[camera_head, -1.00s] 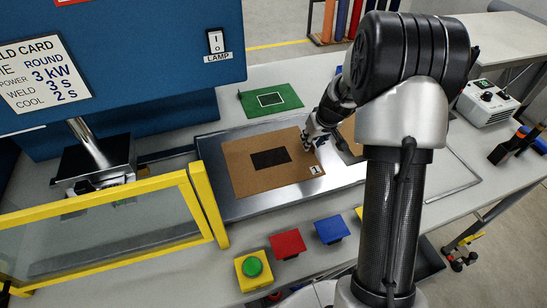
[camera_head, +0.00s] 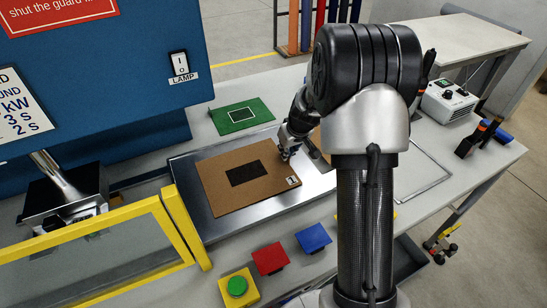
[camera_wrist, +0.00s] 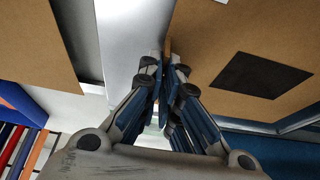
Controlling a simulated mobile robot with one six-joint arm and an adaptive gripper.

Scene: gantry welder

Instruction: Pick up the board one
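Board one (camera_head: 222,193) is a brown board with a dark rectangle in its middle and a white label marked 1 at its near right corner. It is at the left part of the metal plate (camera_head: 330,185). My gripper (camera_head: 287,154) is at its right edge. In the wrist view, my gripper (camera_wrist: 166,65) has a finger on each side of the edge of board one (camera_wrist: 215,45), closed close together with the brown edge between them. I cannot tell whether the board is clear of the plate. A second brown board (camera_wrist: 25,50) is partly hidden by my arm in the head view.
A green board (camera_head: 240,116) lies behind the plate. The blue welder (camera_head: 100,90) and yellow-framed guard (camera_head: 95,232) stand left. Red (camera_head: 268,260) and blue (camera_head: 313,238) blocks and a green button (camera_head: 237,286) are in front. A white box (camera_head: 447,102) is at right.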

